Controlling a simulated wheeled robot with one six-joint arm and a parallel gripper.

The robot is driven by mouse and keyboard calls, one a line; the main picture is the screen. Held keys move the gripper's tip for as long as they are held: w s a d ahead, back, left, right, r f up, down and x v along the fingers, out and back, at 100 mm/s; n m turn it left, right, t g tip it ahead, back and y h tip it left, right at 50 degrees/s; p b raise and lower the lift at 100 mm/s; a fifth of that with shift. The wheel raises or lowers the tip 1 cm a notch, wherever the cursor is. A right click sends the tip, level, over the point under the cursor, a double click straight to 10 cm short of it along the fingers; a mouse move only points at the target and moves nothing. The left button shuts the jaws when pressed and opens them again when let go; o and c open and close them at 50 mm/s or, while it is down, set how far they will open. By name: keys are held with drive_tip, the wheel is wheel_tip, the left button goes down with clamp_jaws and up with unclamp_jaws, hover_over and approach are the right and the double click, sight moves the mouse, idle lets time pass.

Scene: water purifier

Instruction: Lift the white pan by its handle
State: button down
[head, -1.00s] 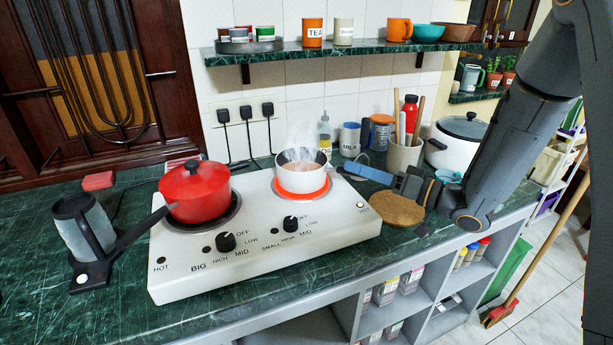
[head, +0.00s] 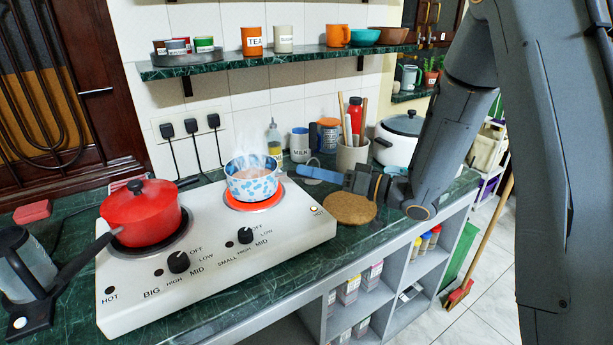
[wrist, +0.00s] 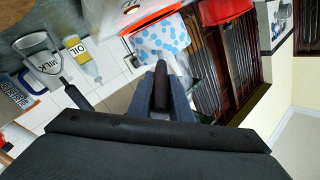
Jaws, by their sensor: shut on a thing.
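The white pan (head: 253,184) has blue spots on its side and steam rising from it. It is over the glowing red small burner (head: 268,206) at the right of the white stove; I cannot tell whether it touches the burner. My gripper (head: 304,173) reaches in from the right, at the pan's handle side. In the wrist view the gripper (wrist: 162,78) is shut on the dark handle (wrist: 160,92), and the spotted pan (wrist: 163,38) shows beyond the fingers. The handle is mostly hidden between the fingers.
A red lidded pot (head: 140,213) stands on the big burner. A round wooden board (head: 350,208) lies below my gripper. Behind are a milk mug (head: 299,147), a utensil holder (head: 352,155) and a white cooker (head: 397,142). A green shelf (head: 215,68) hangs above.

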drive_tip(key=shift+r+b, duration=0.35)
drive_tip(key=shift+r, duration=4.35)
drive_tip(key=shift+r, duration=0.2)
